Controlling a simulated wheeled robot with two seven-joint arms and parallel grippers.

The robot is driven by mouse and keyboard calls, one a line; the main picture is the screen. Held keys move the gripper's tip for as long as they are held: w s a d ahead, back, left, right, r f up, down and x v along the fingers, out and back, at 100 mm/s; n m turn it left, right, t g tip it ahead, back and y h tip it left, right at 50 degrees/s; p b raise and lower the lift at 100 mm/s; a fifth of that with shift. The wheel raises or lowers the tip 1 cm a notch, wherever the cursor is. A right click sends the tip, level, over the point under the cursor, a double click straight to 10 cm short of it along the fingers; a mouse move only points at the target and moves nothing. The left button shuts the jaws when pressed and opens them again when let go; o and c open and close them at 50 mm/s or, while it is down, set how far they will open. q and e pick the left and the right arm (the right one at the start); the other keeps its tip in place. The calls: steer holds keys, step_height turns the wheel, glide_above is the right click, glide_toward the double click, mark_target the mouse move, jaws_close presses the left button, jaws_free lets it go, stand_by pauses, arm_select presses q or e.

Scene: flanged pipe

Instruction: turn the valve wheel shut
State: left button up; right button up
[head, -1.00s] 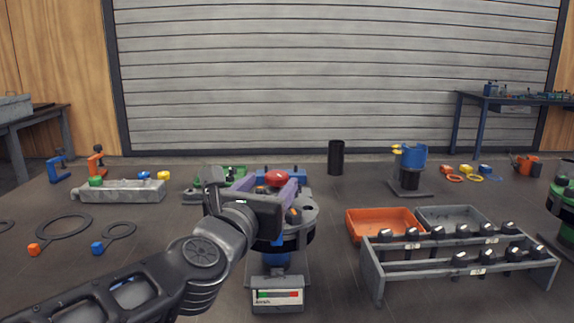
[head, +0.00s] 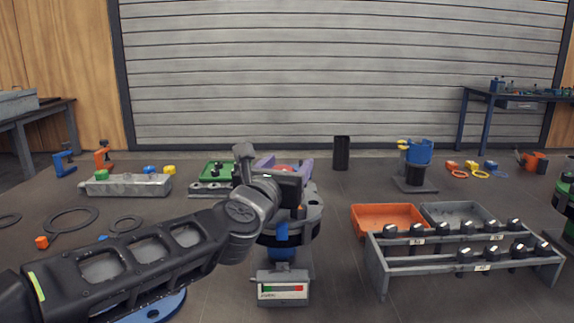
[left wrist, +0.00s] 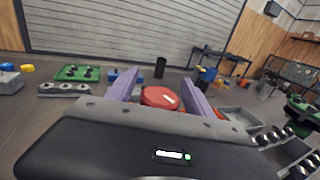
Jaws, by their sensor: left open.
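The red valve wheel (left wrist: 158,97) with a white mark shows in the left wrist view between the purple fingers of my left gripper (left wrist: 160,88). In the head view only a sliver of the red wheel (head: 283,168) shows, behind my wrist. My left gripper (head: 285,166) is open, with one finger on each side of the wheel. I cannot tell whether the fingers touch it. Below is the flanged pipe stand (head: 283,241), with a dark round flange and a blue body. A gauge box (head: 283,290) with a green and red strip sits at its foot. My right gripper is not in view.
An orange tray (head: 361,221) and a grey tray (head: 490,216) stand right of the pipe, behind a grey rack (head: 376,268) of black knobs. A blue-topped stand (head: 419,152) and black cylinder (head: 341,153) are behind. Flat rings (head: 70,211) lie on the left.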

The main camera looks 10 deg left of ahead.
arm_select(q)
steer(key=shift+c, duration=0.4)
jaws_close()
stand_by(0.4)
